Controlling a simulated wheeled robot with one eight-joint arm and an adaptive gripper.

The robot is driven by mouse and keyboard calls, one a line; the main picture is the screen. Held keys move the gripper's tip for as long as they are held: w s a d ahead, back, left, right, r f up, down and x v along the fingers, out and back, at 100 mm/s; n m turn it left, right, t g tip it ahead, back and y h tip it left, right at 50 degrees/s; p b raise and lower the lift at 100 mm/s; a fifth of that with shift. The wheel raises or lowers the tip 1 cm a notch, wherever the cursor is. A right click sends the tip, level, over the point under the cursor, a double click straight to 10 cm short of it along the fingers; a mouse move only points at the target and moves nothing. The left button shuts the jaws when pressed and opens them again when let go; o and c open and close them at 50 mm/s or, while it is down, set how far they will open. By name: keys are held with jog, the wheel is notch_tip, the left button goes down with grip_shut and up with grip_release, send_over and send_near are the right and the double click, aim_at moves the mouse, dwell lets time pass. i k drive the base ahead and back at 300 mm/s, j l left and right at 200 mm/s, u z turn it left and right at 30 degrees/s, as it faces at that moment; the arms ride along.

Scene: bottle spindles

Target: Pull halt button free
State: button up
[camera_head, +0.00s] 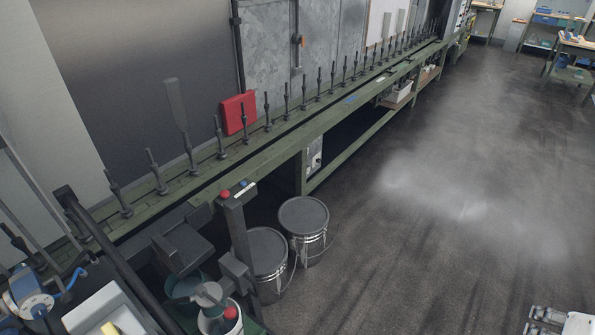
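The halt button is a red mushroom-shaped knob (225,194) on top of a dark control post (238,236), left of the middle in the head view. A small blue button and a pale one sit beside it on the sloped top of the post. Whether the knob is pressed in or out is too small to tell. My gripper's fingers do not show in this view. A white piece at the lower right corner may be part of my own body, far from the button.
A long green bench (270,140) with a row of dark spindles runs from lower left to upper right. Two lidded buckets (304,216) stand right of the post. A red panel (238,114) is behind the spindles. The floor (430,200) on the right is clear.

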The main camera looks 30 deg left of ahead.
aim_at(224, 193)
jog(key=i+l+u, duration=0.2)
jog(key=i, duration=0.35)
jog(key=i+l+u, duration=0.2)
jog(key=i, duration=0.35)
jog(key=i+j+u, duration=0.15)
jog(key=u, duration=0.25)
jog(key=i+u, duration=0.2)
jog(key=u, duration=0.2)
jog(key=i+j+u, duration=0.1)
jog(key=u, duration=0.3)
jog(key=i+l+u, duration=0.1)
jog(key=i+u, duration=0.15)
jog(key=u, duration=0.15)
jog(key=i+l+u, duration=0.1)
jog(key=u, duration=0.35)
jog(key=i+u, duration=0.35)
jog(key=i+l, duration=0.05)
